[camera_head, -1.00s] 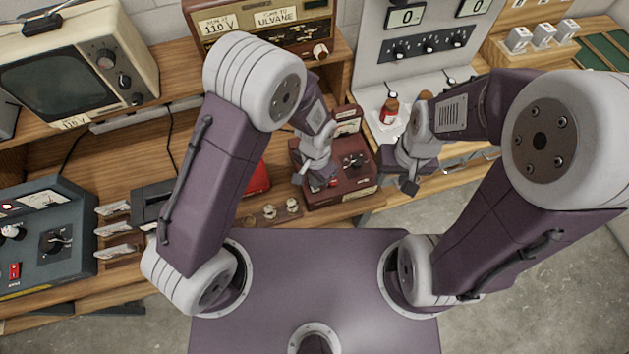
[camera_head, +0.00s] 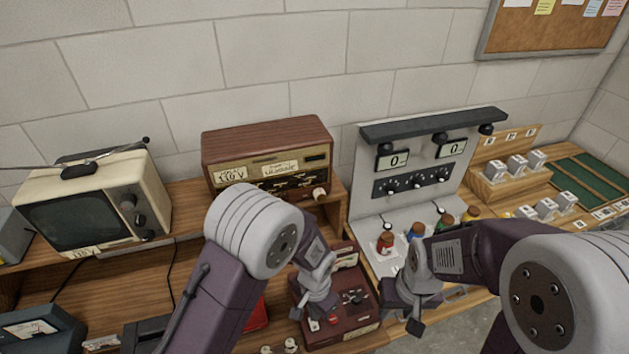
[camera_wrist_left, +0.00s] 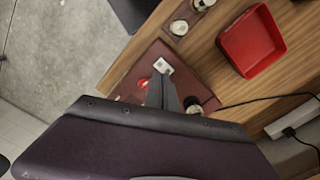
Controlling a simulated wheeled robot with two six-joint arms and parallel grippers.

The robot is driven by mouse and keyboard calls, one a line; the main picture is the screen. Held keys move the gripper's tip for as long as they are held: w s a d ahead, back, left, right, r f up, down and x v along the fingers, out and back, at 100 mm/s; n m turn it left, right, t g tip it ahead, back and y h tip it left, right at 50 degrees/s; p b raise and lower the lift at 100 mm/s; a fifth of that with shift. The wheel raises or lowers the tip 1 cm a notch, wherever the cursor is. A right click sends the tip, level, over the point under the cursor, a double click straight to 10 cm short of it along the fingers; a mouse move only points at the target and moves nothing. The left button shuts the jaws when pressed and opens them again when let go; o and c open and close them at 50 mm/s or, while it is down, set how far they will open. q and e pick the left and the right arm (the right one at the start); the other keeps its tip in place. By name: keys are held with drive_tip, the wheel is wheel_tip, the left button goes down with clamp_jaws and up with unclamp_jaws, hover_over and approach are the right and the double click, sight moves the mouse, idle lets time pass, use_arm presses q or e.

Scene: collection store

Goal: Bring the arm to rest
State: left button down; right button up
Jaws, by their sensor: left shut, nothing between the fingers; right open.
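My left gripper (camera_head: 318,312) is shut and empty. It hangs just over the dark red instrument box (camera_head: 362,313), in front of its panel; I cannot tell whether it touches it. In the left wrist view the closed dark fingers (camera_wrist_left: 163,92) point at the same box (camera_wrist_left: 133,87), close to a red button and a small white label. My right gripper (camera_head: 416,318) is open with nothing in it, to the right of the box and in front of the bench edge. Both arms are bent and raised in front of the bench.
A red tray (camera_wrist_left: 252,42) lies on the wooden bench beside the box. A cream television (camera_head: 90,205) and a wooden radio (camera_head: 266,155) stand behind. Small coloured bottles (camera_head: 385,243) stand on the grey test panel (camera_head: 370,190) near my right arm. Bare floor (camera_wrist_left: 55,50) lies in front.

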use_arm(q)
drive_tip(key=shift+w+a+f, duration=0.15)
drive_tip(key=shift+f, duration=0.05)
drive_tip(key=w+a+r+n+t+b, duration=0.1)
drive_tip(key=w+a+n+b, duration=0.15)
drive_tip(key=a+b, duration=0.35)
drive_tip(key=w+a+n+t+b, duration=0.1)
drive_tip(key=a+n+b, duration=0.2)
drive_tip(key=a+b, duration=0.35)
drive_tip(key=s+a+n+p, duration=0.1)
drive_tip(key=s+a+n, duration=0.2)
drive_tip(key=s+a, duration=0.2)
drive_tip(key=s, duration=0.3)
drive_tip(key=shift+s+f+g, duration=0.2)
drive_tip(key=shift+f+g, duration=0.05)
drive_tip(key=shift+g, duration=0.15)
drive_tip(key=shift+s+a, duration=0.1)
